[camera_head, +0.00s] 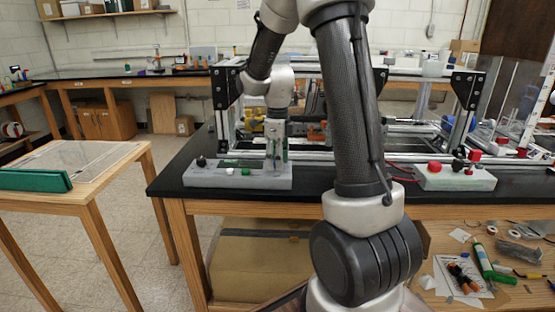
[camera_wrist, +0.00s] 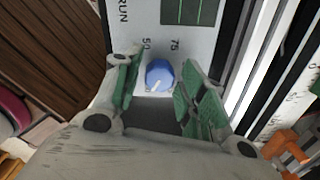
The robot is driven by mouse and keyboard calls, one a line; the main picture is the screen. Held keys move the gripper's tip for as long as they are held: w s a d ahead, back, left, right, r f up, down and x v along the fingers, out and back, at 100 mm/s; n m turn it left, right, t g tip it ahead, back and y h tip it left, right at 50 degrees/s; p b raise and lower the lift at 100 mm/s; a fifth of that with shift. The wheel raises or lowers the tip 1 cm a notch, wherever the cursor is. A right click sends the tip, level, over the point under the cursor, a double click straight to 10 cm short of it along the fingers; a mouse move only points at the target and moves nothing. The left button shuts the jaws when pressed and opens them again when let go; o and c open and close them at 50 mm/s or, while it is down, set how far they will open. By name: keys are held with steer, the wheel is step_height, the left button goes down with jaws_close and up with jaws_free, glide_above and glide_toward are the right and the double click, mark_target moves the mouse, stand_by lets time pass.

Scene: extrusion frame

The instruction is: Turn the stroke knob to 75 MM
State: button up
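The blue stroke knob (camera_wrist: 159,75) shows in the wrist view on a pale panel printed with 50, 75 and RUN. A white mark is on its lower part, but I cannot tell exactly which number it points to. My gripper (camera_wrist: 157,72) is open, with one green-padded finger on each side of the knob. I see gaps between the pads and the knob. In the head view my gripper (camera_head: 275,165) points down over the pale control box (camera_head: 205,181) on the black bench, and the blue knob cannot be made out there.
Another box (camera_head: 455,180) with red buttons is to the right. A dark green display (camera_wrist: 190,11) lies beyond the knob.

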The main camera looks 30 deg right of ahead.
steer(key=c, duration=0.6)
steer(key=shift+c, duration=0.2)
